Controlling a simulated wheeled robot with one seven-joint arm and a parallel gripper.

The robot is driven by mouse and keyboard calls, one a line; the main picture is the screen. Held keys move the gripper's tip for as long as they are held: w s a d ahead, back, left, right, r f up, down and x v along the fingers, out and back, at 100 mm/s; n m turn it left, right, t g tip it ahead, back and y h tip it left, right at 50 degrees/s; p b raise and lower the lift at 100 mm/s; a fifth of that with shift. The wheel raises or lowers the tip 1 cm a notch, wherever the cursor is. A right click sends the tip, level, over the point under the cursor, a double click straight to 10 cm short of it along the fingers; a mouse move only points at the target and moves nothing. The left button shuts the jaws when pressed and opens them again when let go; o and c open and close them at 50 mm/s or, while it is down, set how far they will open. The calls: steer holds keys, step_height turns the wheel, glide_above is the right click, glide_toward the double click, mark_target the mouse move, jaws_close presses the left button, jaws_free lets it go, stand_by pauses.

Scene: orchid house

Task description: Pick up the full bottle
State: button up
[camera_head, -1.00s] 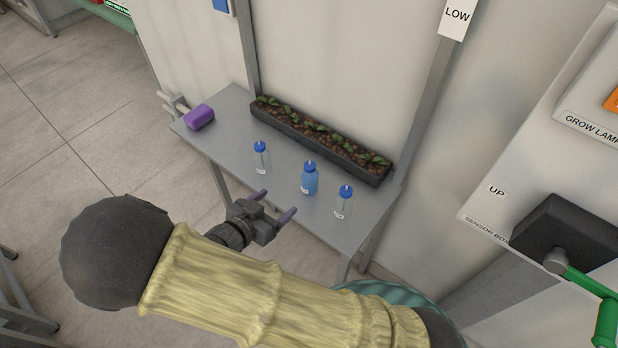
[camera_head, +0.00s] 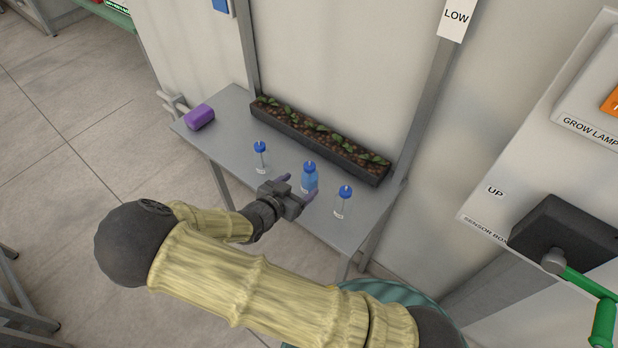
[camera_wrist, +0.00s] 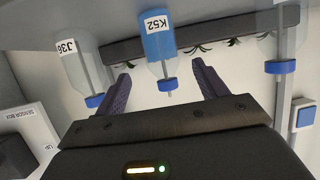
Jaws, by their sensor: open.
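Three blue-capped bottles stand on a narrow grey table (camera_head: 228,122). The middle one, the full bottle (camera_head: 309,180), is filled with blue; its label reads K52 in the wrist view (camera_wrist: 158,42). A clear bottle (camera_head: 261,158) stands left of it and another clear bottle (camera_head: 343,203) stands right of it; the right one is labelled J36 in the wrist view (camera_wrist: 78,62). My gripper (camera_head: 296,187) is open in front of the full bottle. In the wrist view the blue bottle shows between the two purple fingers, which are apart from each other. Whether either finger touches it I cannot tell.
A dark planter (camera_head: 318,140) of seedlings runs along the table's back, against the wall. A sensor box with a green-handled lever (camera_head: 598,312) is at the right. The table between block and left bottle is clear.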

mark_target(304, 180)
steer(key=shift+x, duration=0.85)
steer(key=shift+p+x, duration=0.65)
steer(key=shift+x, duration=1.95)
steer(key=shift+a+f, duration=0.1)
steer(key=shift+a, duration=0.1)
steer(key=c, duration=1.1)
steer(key=shift+c, duration=0.2)
step_height(304, 180, up, 10)
steer(key=shift+r, duration=0.1)
